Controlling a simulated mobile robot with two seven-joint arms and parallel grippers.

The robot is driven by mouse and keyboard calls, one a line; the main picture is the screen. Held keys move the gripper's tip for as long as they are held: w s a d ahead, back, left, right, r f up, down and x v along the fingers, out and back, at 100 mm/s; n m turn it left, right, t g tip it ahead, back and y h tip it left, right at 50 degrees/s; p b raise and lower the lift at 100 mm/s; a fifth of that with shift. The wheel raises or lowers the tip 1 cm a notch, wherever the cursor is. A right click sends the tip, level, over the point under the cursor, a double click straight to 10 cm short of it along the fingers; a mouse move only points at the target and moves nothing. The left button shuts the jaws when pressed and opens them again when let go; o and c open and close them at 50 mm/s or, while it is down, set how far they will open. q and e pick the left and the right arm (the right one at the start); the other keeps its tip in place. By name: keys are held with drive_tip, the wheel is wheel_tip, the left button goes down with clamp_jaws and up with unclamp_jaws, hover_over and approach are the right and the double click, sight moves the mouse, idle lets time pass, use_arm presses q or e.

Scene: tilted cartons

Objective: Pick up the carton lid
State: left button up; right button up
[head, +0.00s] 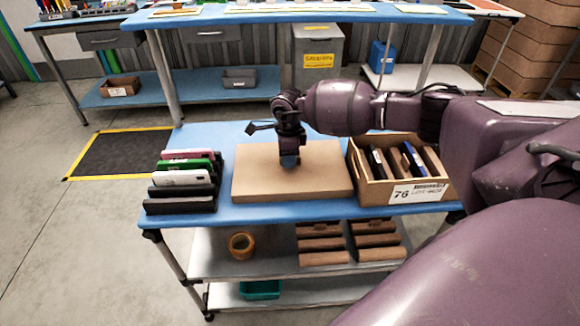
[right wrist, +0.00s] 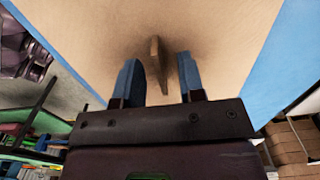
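The carton lid (head: 325,183) is a flat tan cardboard piece lying on the blue tabletop, between a row of upright devices and an open carton. In the right wrist view the lid (right wrist: 220,35) fills most of the picture, with a thin upright tab (right wrist: 159,66) near its middle. My right gripper (head: 289,161) points down over the middle of the lid. In the right wrist view its two blue fingers (right wrist: 158,72) are apart, with the tab between them and gaps on both sides. The head view does not show the tab clearly. My left gripper is not in view.
An open carton (head: 424,192) marked 76 holds several dark items at the lid's right. Black holders (head: 180,205) with devices stand at its left. The lower shelf (head: 213,255) carries brown blocks and an orange pot. My right arm reaches across above the carton.

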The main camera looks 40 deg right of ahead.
drive_tip(key=shift+f, duration=0.4)
clamp_jaws()
drive_tip(key=shift+r, duration=0.1)
